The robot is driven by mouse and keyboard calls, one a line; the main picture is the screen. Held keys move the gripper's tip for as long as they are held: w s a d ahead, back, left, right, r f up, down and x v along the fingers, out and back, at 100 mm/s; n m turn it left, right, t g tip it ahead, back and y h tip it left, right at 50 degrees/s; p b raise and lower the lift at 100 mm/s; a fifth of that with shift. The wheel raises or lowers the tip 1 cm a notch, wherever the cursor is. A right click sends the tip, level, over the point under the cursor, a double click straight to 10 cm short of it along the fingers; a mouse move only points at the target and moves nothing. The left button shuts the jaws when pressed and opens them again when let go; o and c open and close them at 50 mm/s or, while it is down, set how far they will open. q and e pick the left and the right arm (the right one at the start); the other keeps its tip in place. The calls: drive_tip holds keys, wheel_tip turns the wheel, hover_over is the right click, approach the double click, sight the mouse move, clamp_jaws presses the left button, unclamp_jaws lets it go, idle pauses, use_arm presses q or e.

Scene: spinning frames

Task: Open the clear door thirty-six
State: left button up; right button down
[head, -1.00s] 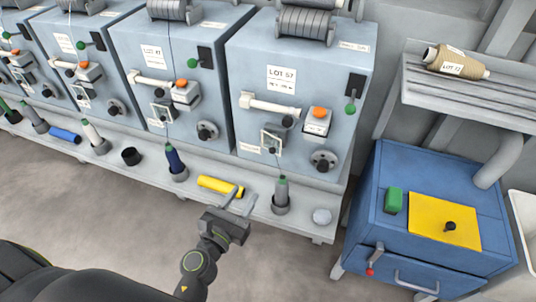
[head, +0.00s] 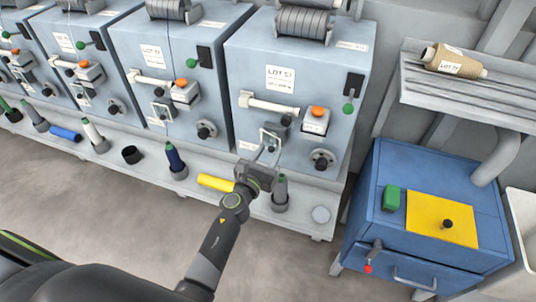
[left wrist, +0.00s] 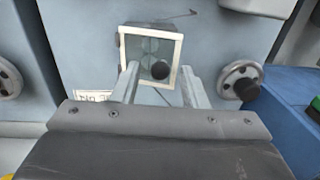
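The clear door (head: 272,134) is a small pane in a pale frame, low on the front of the blue-grey machine marked LOT 57. In the left wrist view the clear door (left wrist: 150,47) looks shut, with a round black knob (left wrist: 160,70) near its lower edge. My left gripper (head: 268,154) is just in front of and below the door. Its two fingers (left wrist: 160,84) are apart, one on each side of the knob, with nothing visibly held. Whether they touch the door I cannot tell. A white label sits at the door's lower left, too small to read. My right gripper is out of view.
A round dial (head: 321,160) is right of the door, and a white bar handle (head: 268,104) is above it. A blue cabinet (head: 420,260) stands right.

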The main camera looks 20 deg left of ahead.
use_arm(q)
drive_tip(key=shift+w, duration=0.1)
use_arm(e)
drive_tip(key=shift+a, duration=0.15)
use_arm(q)
drive_tip(key=shift+c, duration=0.3)
drive_tip(key=c, duration=0.5)
clamp_jaws()
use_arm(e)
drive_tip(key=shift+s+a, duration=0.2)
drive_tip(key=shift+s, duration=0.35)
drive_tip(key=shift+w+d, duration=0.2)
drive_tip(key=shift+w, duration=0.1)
